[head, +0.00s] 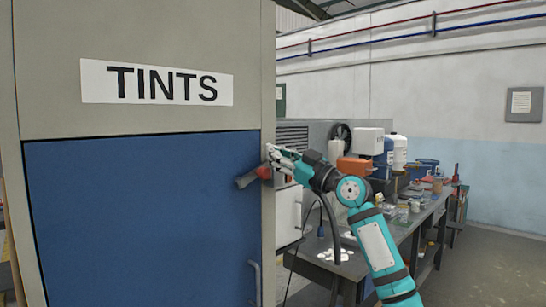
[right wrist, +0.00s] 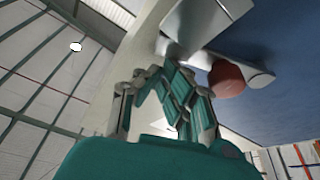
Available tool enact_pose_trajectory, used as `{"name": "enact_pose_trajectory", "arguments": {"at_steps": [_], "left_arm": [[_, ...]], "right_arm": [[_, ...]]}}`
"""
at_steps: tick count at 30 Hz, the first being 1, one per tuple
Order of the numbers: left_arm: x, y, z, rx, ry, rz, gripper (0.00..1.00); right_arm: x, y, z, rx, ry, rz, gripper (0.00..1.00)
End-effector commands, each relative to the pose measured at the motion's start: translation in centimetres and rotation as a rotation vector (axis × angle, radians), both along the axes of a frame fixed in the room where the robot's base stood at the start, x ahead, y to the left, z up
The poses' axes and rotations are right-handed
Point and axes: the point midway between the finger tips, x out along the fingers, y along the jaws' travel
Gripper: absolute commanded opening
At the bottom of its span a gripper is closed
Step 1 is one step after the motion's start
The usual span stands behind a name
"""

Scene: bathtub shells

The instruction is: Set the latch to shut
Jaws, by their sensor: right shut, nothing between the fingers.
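The latch (head: 246,180) is a grey lever with a red-brown round part, on the right edge of the blue door (head: 140,220) under the "TINTS" sign. In the head view it slants down to the left. The right wrist view shows its red-brown part (right wrist: 227,79) and grey metal pieces close to the fingers. My right gripper (head: 272,152) is shut and empty, just above and right of the red-brown part. I cannot tell if the fingers touch the latch. My left gripper is not in view.
A grey bar handle (head: 257,282) sits lower on the door. The grey cabinet frame (head: 268,110) edges the door. To the right, a workbench (head: 400,230) holds bottles, an orange box and cups. Open floor lies right of the bench.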

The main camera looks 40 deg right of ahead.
Motion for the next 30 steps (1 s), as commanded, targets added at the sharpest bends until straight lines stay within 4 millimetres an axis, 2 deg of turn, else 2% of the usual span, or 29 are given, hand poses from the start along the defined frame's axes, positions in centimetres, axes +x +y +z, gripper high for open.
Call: {"name": "enact_pose_trajectory", "arguments": {"at_steps": [6, 23, 26, 30], "left_arm": [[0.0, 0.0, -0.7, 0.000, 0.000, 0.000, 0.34], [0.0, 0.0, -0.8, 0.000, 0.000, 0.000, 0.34], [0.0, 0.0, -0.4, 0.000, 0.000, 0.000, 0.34], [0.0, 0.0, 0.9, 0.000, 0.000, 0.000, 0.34]], "right_arm": [[0.0, -0.3, -0.6, -0.002, 0.001, 0.000, 0.00], [0.0, -0.3, -0.7, -0.004, 0.000, -0.001, 0.00], [0.1, -0.2, -0.3, -0.004, 0.000, 0.000, 0.00], [0.3, 0.3, 1.2, -0.005, -0.001, -0.001, 0.00]]}}
